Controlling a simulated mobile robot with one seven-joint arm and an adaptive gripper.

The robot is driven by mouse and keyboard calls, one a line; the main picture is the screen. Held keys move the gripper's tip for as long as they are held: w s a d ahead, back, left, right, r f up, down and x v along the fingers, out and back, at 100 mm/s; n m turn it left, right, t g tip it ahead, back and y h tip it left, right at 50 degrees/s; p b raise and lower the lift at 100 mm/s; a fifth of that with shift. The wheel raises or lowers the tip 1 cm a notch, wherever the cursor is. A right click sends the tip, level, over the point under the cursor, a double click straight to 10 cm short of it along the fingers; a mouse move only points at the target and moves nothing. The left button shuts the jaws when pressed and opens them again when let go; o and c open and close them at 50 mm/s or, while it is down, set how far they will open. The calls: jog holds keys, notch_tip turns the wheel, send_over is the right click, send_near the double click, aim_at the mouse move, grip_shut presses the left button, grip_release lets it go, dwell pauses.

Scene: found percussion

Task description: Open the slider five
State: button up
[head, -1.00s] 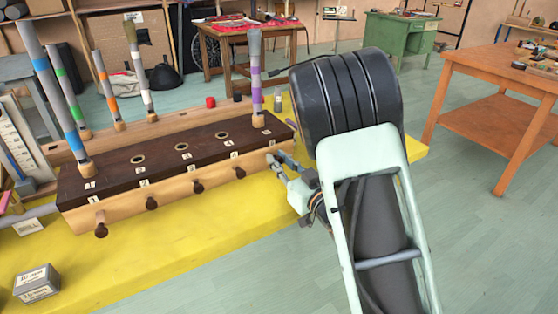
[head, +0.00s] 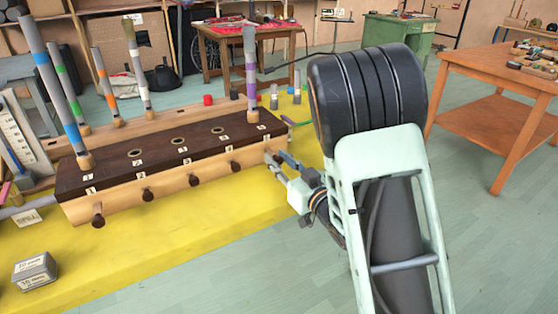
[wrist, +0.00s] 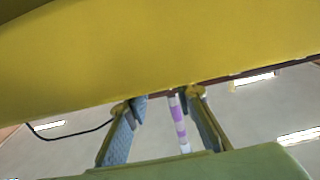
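A long wooden box with a dark top (head: 150,158) lies on a yellow bench top, with numbered holes and several peg-like slider knobs along its front. The front knobs toward the left show clearly; the one at the right end, by label 5, is hidden behind my gripper (head: 272,160). A grey tube with a purple band (head: 251,75) stands in the hole at that end, and it also shows between my fingers in the wrist view (wrist: 179,122). My fingers (wrist: 164,100) are apart at the box's right front. I cannot tell whether they touch the knob.
An orange table (head: 500,85) stands at the right.

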jog(key=shift+o, duration=0.8)
jog(key=v, duration=0.7)
jog(key=shift+s+d, duration=0.2)
jog(key=shift+s, duration=0.05)
